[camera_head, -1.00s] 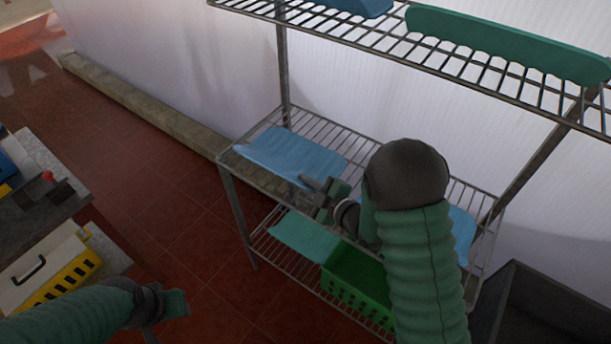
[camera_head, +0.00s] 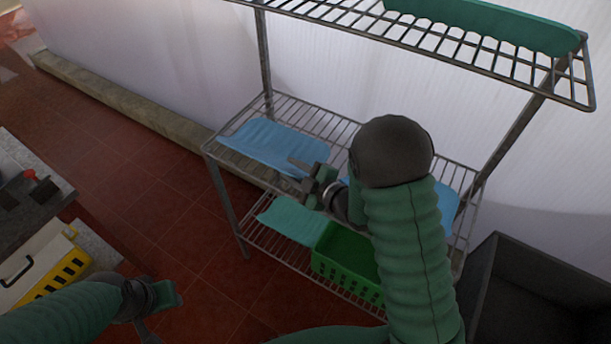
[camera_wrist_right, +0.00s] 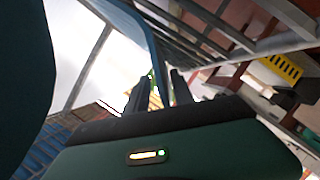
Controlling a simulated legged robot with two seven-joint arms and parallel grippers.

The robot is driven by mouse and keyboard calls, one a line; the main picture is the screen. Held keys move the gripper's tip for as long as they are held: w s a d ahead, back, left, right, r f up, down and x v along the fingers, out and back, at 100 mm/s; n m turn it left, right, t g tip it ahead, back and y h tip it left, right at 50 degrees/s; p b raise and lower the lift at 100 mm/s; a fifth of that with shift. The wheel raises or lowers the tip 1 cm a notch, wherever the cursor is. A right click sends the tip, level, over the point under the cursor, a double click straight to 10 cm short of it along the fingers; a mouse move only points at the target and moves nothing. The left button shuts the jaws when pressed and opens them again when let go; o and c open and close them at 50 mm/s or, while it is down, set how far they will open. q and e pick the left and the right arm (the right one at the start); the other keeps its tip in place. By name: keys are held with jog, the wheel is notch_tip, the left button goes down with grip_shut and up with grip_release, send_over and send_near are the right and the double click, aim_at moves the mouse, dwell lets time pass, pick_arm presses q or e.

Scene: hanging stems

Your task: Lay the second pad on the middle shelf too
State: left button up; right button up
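One light-blue pad (camera_head: 265,141) lies flat over the left part of the middle shelf (camera_head: 345,127). Another blue pad (camera_head: 446,203) lies at that shelf's right end, largely hidden behind my right arm. My right gripper (camera_head: 287,170) is at the near right edge of the left pad, fingers apart. In the right wrist view, its two fingers (camera_wrist_right: 160,92) show a gap, with a blue edge running close to them; I cannot tell whether they touch it. My left gripper (camera_head: 165,310) hangs low at the left, away from the shelves; its finger opening is unclear.
A long green pad (camera_head: 485,24) lies on the top wire shelf. A teal pad (camera_head: 292,221) and a green basket (camera_head: 345,262) are on the bottom shelf. A dark bin (camera_head: 540,300) stands at right.

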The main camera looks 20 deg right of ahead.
jog(key=v, duration=0.8)
jog(key=shift+s+d+r, duration=0.1)
jog(key=shift+s+d, duration=0.1)
jog(key=shift+s, duration=0.15)
jog(key=p, duration=0.3)
jog(key=s+r+p, duration=0.1)
jog(key=p, duration=0.3)
jog(key=shift+s+d+p, duration=0.25)
jog(key=shift+d+p, duration=0.05)
jog(key=shift+d, duration=0.05)
jog(key=shift+s+p, duration=0.35)
jog(key=shift+p, duration=0.05)
jog(key=shift+f, duration=0.2)
